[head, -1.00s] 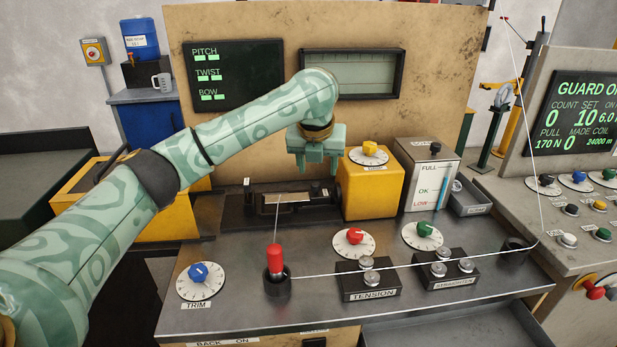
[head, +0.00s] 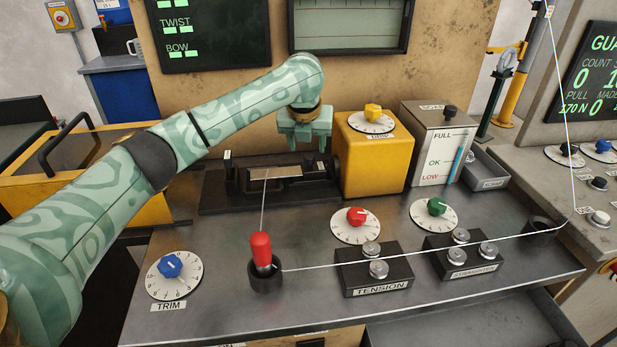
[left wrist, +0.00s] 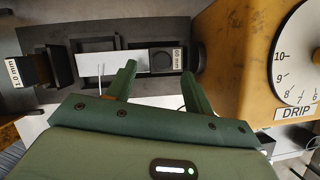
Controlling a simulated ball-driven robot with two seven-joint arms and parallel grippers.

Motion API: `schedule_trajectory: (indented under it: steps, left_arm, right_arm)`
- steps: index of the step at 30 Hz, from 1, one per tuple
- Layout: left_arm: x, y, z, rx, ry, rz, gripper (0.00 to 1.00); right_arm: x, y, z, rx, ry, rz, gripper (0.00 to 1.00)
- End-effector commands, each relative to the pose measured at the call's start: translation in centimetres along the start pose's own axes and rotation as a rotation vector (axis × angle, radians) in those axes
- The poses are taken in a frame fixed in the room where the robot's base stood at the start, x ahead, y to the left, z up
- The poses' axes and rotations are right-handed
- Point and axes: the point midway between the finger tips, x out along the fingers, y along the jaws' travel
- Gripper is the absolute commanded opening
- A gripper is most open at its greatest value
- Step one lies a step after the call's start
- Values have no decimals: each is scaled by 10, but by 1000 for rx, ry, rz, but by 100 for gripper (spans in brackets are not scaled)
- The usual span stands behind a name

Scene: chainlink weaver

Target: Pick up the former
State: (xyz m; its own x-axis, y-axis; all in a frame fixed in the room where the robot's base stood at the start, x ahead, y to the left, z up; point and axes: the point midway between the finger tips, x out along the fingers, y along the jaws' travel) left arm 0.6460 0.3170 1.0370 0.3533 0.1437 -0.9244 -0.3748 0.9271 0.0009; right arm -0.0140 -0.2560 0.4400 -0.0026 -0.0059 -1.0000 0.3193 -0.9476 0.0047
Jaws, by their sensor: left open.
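A black rack (head: 215,195) stands at the back of the steel bench. A flat pale metal strip (head: 275,173) lies across it, perhaps the former; it also shows in the left wrist view (left wrist: 95,63). I cannot tell for sure which piece is the former. My left gripper (head: 307,146) hangs above the rack's right part, fingers down, open and empty. In the left wrist view its fingers (left wrist: 155,78) point toward the "60 mm" block, apart from it. My right gripper is out of view.
A yellow box with the DRIP dial (head: 390,160) stands close right of my left gripper. Another wire (head: 400,256) crosses the bench front through the tension blocks.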

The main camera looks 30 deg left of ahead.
Motion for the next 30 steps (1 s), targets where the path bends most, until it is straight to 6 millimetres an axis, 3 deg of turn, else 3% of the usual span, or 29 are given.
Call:
schedule_trajectory:
  steps: [11,18,20,24,30]
  left_arm:
    - [53,-3,-5,0,3,2,52]
    - [51,-3,-3,0,-2,0,52]
    - [51,-3,-3,0,-2,0,38]
    - [51,-3,-3,0,-2,0,0]
    - [52,-3,-3,0,-1,0,0]
  right_arm:
    - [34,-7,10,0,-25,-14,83]
    - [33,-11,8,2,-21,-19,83]
    - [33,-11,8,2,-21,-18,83]
    - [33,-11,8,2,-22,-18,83]
    - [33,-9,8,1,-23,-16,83]
